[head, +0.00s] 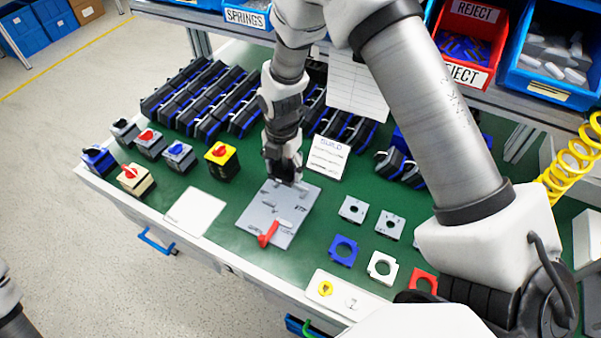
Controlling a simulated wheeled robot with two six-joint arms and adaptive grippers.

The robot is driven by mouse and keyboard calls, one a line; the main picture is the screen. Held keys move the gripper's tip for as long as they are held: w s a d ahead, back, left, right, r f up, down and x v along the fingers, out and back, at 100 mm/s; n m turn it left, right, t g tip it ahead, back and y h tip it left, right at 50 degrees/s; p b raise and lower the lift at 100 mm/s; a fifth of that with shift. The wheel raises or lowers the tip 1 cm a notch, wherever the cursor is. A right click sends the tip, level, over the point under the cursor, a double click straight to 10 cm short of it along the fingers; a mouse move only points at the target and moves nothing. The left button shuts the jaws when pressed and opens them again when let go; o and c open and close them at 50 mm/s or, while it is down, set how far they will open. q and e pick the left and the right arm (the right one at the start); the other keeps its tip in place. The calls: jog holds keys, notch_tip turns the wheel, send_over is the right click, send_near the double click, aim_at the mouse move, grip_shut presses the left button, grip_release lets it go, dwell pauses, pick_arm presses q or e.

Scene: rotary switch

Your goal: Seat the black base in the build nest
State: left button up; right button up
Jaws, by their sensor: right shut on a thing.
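The build nest is a grey plate (256,213) in the middle of the green bench, with raised grey fittings and a red lever (268,234) at its front edge. My right gripper (285,172) points down over the nest's back edge. It is shut on a small dark thing that looks like the black base (287,179); the fingers hide most of it. I cannot tell whether it touches the nest. Only a bit of my left arm shows at the left edge; its gripper is out of view.
Rows of black blocks (205,97) stand behind. Assembled switches (222,160) stand left. A white card (195,212) lies left of the nest. Square plates (343,251) lie to the right. A sign (328,157) stands close behind the nest. Bins (466,40) line the back.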

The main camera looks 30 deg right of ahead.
aim_at(280, 171)
jog(key=f, duration=0.2)
jog(key=a+f, duration=0.1)
jog(key=shift+f+p, duration=0.3)
jog(key=shift+f, duration=0.05)
jog(key=f, duration=0.3)
jog(key=f+p, duration=0.1)
jog(key=f, duration=0.1)
jog(key=shift+d+f, duration=0.25)
jog(key=shift+d, duration=0.15)
jog(key=shift+a+f, duration=0.15)
jog(key=shift+a, duration=0.05)
jog(key=shift+f, duration=0.15)
jog(key=o, duration=1.2)
jog(key=shift+d, duration=0.1)
pick_arm(q)
jog(key=shift+a+r, duration=0.2)
jog(key=shift+r, duration=0.55)
